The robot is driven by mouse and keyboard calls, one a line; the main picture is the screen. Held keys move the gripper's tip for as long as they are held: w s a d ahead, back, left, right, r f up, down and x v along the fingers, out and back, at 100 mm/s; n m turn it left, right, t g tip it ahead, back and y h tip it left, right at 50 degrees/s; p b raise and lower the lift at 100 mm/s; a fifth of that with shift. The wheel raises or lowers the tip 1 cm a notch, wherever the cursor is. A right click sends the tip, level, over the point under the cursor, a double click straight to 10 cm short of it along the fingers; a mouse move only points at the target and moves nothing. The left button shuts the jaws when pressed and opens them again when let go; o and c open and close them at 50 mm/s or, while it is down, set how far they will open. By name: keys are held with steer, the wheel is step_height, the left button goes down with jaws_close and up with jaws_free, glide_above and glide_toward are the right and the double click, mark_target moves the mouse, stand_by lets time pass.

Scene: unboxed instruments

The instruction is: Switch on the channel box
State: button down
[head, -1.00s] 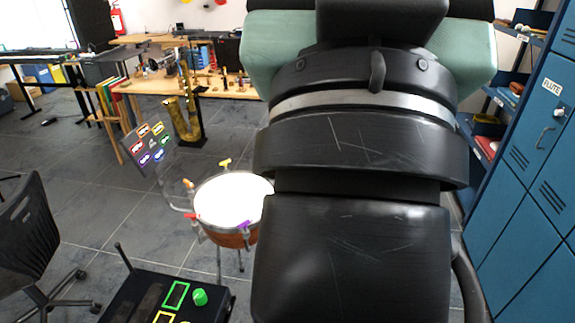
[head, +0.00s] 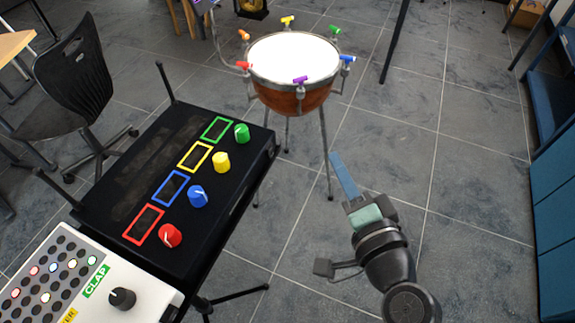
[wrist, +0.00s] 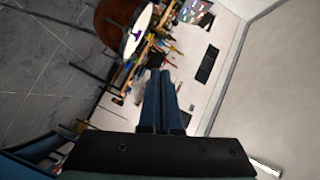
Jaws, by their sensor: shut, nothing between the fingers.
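A black box (head: 140,193) with red, blue, yellow and green knobs, each beside a same-coloured rectangle outline, stands left of centre in the head view. I take it to be the channel box. Its red knob (head: 170,236) is nearest and its green knob (head: 242,134) farthest. My gripper (head: 336,160) is in the right half of the head view, its blue fingers shut and empty. It is to the right of the black box, clear of it and over the floor. The shut fingers also show in the wrist view (wrist: 160,76); the box is not seen there.
A white box (head: 90,283) with a black knob, small lights and a CLAP label stands at the lower left. A drum (head: 293,58) with coloured pegs stands beyond my gripper. A black chair (head: 80,75) is at the left and blue lockers (head: 560,210) at the right.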

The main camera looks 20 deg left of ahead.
steer(key=s+f+m+g+y+b, duration=0.1)
steer(key=s+f+m, duration=0.1)
steer(key=s+f, duration=0.2)
step_height(320, 180, down, 4)
steer(key=shift+a+r+y, duration=0.15)
steer(key=shift+a+y, duration=0.15)
steer(key=shift+y, duration=0.1)
steer(key=shift+s, duration=0.1)
glide_toward(275, 152)
steer(key=w, duration=0.4)
steer(key=a, duration=0.4)
steer(key=shift+w, duration=0.15)
steer(key=shift+f+b, duration=0.3)
